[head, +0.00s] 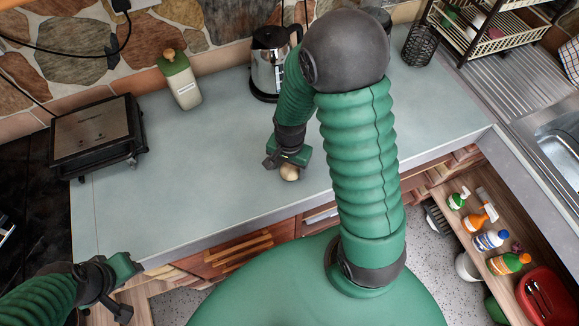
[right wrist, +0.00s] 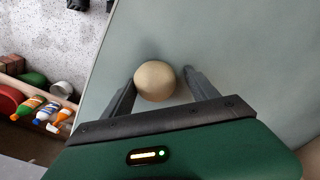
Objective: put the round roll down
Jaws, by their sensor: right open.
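The round roll (head: 289,172) is a small tan ball at the front part of the grey-green countertop (head: 225,150). In the right wrist view the roll (right wrist: 155,81) lies between the two fingers of my right gripper (right wrist: 158,88), near the fingertips. The fingers are apart, with a gap showing on the right side; on the left the finger is close to the roll, and I cannot tell if it touches. In the head view my right gripper (head: 285,160) is low over the counter. My left gripper (head: 126,285) is at the lower left, off the counter's front edge; its jaw opening is unclear.
A black grill (head: 98,130) stands at the counter's left, beside a green-lidded canister (head: 180,80). A kettle (head: 270,62) stands behind my right arm. A dish rack (head: 490,35) and sink (head: 560,145) are at the right. An open drawer (head: 500,215) holds bottles. The counter's middle is clear.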

